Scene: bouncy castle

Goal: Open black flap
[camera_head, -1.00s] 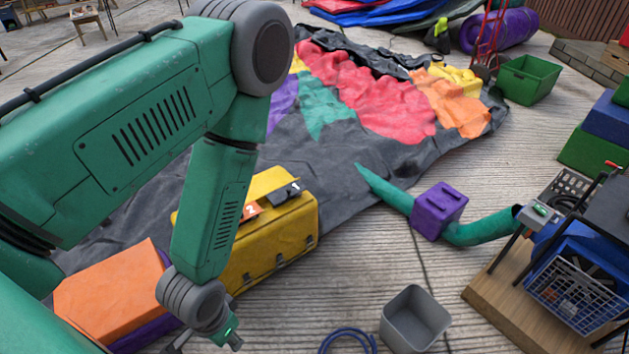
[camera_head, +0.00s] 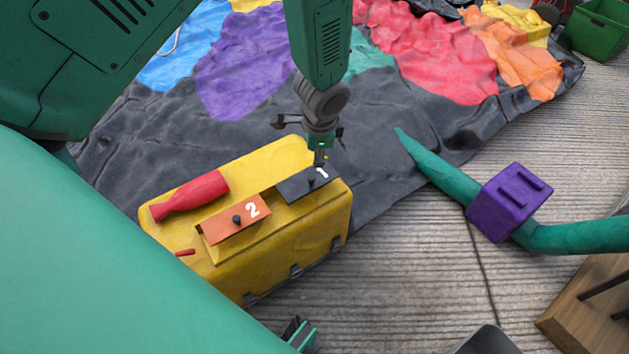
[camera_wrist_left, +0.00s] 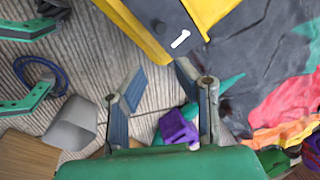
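The black flap (camera_head: 296,187) is a dark panel marked 1 with a small dark knob, lying flat at the right end of the yellow box (camera_head: 310,228). It also shows at the top of the left wrist view (camera_wrist_left: 160,24). My left gripper (camera_head: 318,142) hangs over the flap's far edge, close to the 1.
An orange flap (camera_head: 232,220) marked 2 and a red bottle-shaped piece (camera_head: 190,195) are on the box. A purple block (camera_head: 508,203) on a green tube lies to the right. A dark sheet with coloured patches (camera_head: 400,115) spreads behind. The wooden floor in front is partly clear.

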